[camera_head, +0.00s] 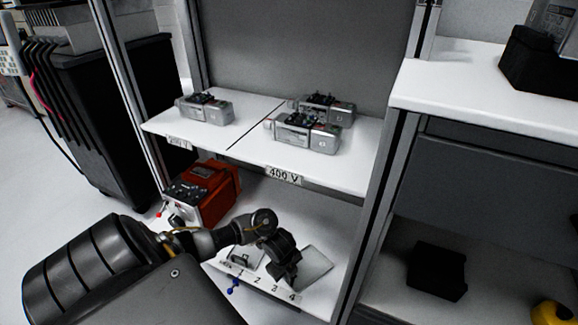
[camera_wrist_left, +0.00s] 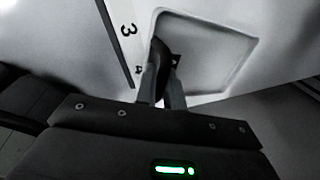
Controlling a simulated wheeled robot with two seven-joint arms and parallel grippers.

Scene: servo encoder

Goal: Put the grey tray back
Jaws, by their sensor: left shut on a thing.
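The grey tray (camera_head: 314,266) is a flat, light piece on the lower shelf, behind the numbers 3 and 4, partly hidden by my left gripper. In the left wrist view the tray (camera_wrist_left: 212,52) shows a rounded rim and a dark upright part (camera_wrist_left: 161,58) at its near left edge. My left gripper (camera_head: 284,274) is at the tray's left side. Its fingers (camera_wrist_left: 160,92) are shut on the dark part of the tray. I cannot tell whether the tray touches the shelf. My right gripper is not in view.
A numbered strip (camera_head: 259,281) runs along the lower shelf's front. A small device (camera_head: 243,257) sits left of my gripper, and a red box (camera_head: 207,192) stands further left. The upper shelf (camera_head: 239,146) holds several grey devices. A cabinet post (camera_head: 377,220) bounds the right.

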